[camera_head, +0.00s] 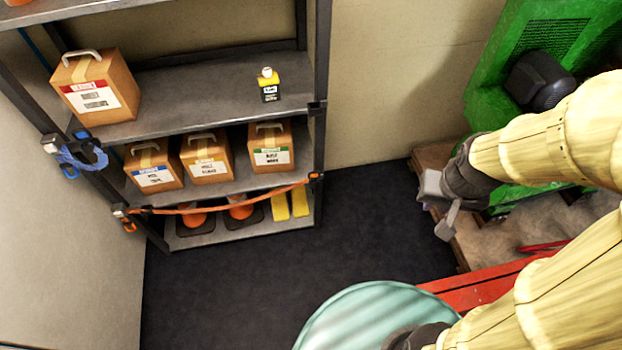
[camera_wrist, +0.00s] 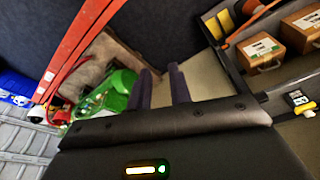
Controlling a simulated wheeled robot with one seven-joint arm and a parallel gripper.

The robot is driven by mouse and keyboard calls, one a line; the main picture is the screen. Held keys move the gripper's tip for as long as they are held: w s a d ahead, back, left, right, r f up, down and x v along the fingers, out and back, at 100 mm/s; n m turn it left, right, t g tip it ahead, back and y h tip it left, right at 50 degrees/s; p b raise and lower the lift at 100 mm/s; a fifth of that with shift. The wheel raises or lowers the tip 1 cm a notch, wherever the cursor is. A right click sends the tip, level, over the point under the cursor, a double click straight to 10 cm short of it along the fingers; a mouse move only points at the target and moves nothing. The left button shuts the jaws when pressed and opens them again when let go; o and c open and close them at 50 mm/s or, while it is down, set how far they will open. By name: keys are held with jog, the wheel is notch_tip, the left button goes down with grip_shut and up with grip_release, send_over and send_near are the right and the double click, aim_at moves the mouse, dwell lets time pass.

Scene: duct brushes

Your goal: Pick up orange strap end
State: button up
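An orange strap (camera_head: 222,208) runs across the front of the lowest shelf bay, from a buckle end (camera_head: 125,217) on the left post to an end (camera_head: 316,176) on the right post. A short orange piece hangs at the left end. In the wrist view, part of the orange strap (camera_wrist: 254,23) shows at the upper right. My gripper (camera_head: 440,205) is to the right of the shelf, well apart from the strap. Its two fingers, also in the wrist view (camera_wrist: 160,88), are spread with nothing between them.
The shelf holds cardboard boxes (camera_head: 208,158), a yellow-black bottle (camera_head: 269,86) and orange cones (camera_head: 194,217). A blue strap (camera_head: 80,158) hangs on the left post. A green machine (camera_head: 490,90) on a pallet, a red beam (camera_head: 480,288) and a teal drum (camera_head: 365,318) are nearby. Dark floor (camera_head: 250,285) before the shelf is clear.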

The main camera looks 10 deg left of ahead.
jog(key=w+a+f+m+t+b, duration=0.35)
jog(key=w+a+f+b, duration=0.4)
jog(key=f+b, duration=0.3)
jog(key=w+a+f+m+t+y+b, duration=0.1)
jog(key=w+a+f+m+t+b, duration=0.2)
jog(key=w+a+f+m+b, duration=0.5)
jog(key=w+a+f+m+t+b, duration=0.1)
jog(key=w+a+f+t+b, duration=0.4)
jog(key=a+f+b, duration=0.7)
jog(key=s+a+f+m+t+h+b, duration=0.1)
jog(key=s+a+f+m+t+b, duration=0.1)
jog(key=f+b, duration=0.3)
jog(key=s+a+f+m+t+h+b, duration=0.1)
jog(key=a+f+m+b, duration=0.1)
jog(key=f+b, duration=0.3)
jog(key=s+a+f+m+t+b, duration=0.2)
jog(key=f+m+b, duration=0.2)
jog(key=f, duration=0.5)
jog(key=shift+s+a+f+t+h+b, duration=0.3)
jog(key=shift+a+t+h+b, duration=0.1)
jog(key=shift+b, duration=0.1)
jog(key=shift+r, duration=0.1)
jog(key=shift+w, duration=0.15)
